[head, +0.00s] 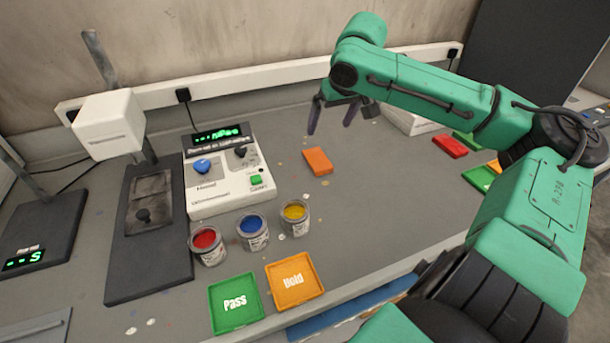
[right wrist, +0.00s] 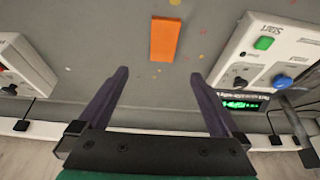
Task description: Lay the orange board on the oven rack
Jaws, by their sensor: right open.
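The orange board (head: 318,161) lies flat on the grey bench, right of the white instrument with the blue knob. It also shows in the right wrist view (right wrist: 165,39), just beyond my fingertips. My right gripper (head: 330,122) is open and empty, behind the board and apart from it. Its two dark fingers also show in the right wrist view (right wrist: 160,74), spread wider than the board. I cannot make out the oven rack in either view. My left gripper is not in view.
The white instrument (head: 228,178) stands left of the board. Red (head: 207,246), blue (head: 253,233) and yellow (head: 295,218) paint cans stand before it, near the green Pass tray (head: 236,304) and orange Hold tray (head: 295,281). A red block (head: 450,146) lies at right. Bench around the board is clear.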

